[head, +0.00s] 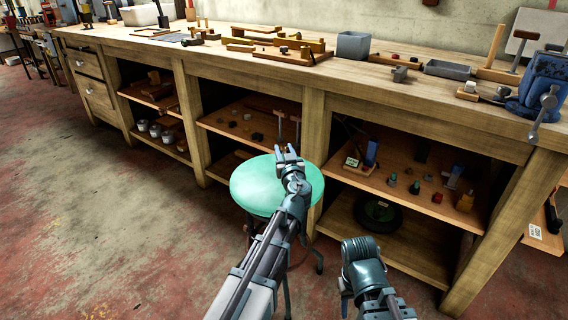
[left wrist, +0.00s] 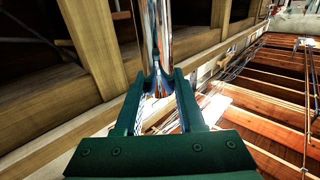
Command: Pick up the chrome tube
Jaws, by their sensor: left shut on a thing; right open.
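The chrome tube (left wrist: 157,38) shows in the left wrist view as a shiny upright cylinder. Its lower end sits between the two green fingers of my left gripper (left wrist: 160,95), which is shut on it. In the head view my left gripper (head: 288,153) is over the green stool top, in front of the workbench. I cannot make out the tube clearly there. My right gripper (head: 346,288) is low in the head view, beside and below its rounded wrist, and mostly hidden by it. It is open, and I see nothing held in it.
The round green stool (head: 250,190) stands below my left arm. The long wooden workbench (head: 420,95) has tools and trays on top and shelves of small items below. A blue vise (head: 541,82) is at its right end. The floor (head: 110,210) at left is clear.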

